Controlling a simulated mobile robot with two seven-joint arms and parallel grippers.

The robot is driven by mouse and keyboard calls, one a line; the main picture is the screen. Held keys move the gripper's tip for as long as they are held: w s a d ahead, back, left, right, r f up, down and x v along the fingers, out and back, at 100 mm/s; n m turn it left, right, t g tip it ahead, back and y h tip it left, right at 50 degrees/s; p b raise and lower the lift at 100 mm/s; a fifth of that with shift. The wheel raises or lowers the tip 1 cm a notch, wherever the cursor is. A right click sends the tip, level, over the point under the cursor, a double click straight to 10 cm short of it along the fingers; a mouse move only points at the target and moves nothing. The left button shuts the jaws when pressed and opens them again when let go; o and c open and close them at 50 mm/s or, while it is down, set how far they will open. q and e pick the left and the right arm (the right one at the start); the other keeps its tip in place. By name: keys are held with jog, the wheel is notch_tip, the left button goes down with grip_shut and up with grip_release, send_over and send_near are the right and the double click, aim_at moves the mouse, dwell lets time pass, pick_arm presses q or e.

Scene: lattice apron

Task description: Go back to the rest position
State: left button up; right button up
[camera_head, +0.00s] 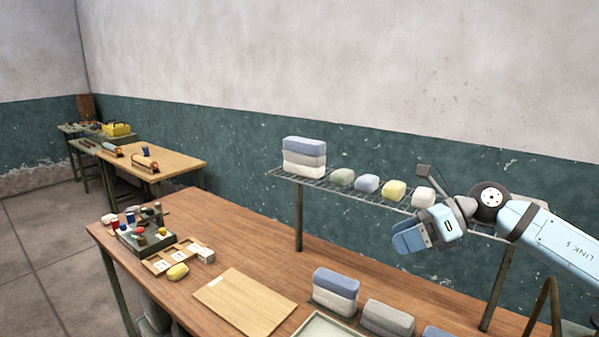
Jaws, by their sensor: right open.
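My right gripper (408,238) shows at the right, its arm coming in from the right edge. It is raised above the wooden table (220,230), in front of the right part of the wire rack (325,182). The gripper is open, and I see nothing held in it. My left gripper is not in the view.
The rack bears a stack of blue, grey and white blocks (304,157) and several small rounded pieces (394,190). On the table are a board (245,302), a dark tool tray (147,240), a yellow piece (177,271) and folded-looking blocks (336,290). Another table (180,162) stands far left.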

jog(key=s+a+m+t+y, duration=0.4)
jog(key=a+m+t+y, duration=0.4)
jog(key=m, duration=0.3)
jog(key=s+d+f+m+t+h, duration=0.2)
jog(key=s+d+f+m+h, duration=0.2)
jog(key=f+m+h, duration=0.8)
jog(key=s+d+f+m+t+h, duration=0.3)
jog(key=s+d+f+m+h, duration=0.25)
jog(key=m, duration=1.05)
jog(key=s+d+f+m+g+h, duration=0.1)
jog(key=s+f+m+g, duration=0.2)
jog(key=s+f+g, duration=0.55)
jog(key=s+d+f+m+g+h, duration=0.1)
jog(key=s+f+m+g+h, duration=0.2)
jog(key=s, duration=1)
jog(key=w+a+f+t+y, duration=0.2)
jog(key=w+a+f+t, duration=0.1)
jog(key=f, duration=0.4)
jog(key=w+a+f+t+y, duration=0.2)
jog(key=w+a+f+t, duration=0.1)
jog(key=f, duration=0.4)
jog(key=shift+f+t, duration=0.25)
jog(key=shift+t, duration=0.3)
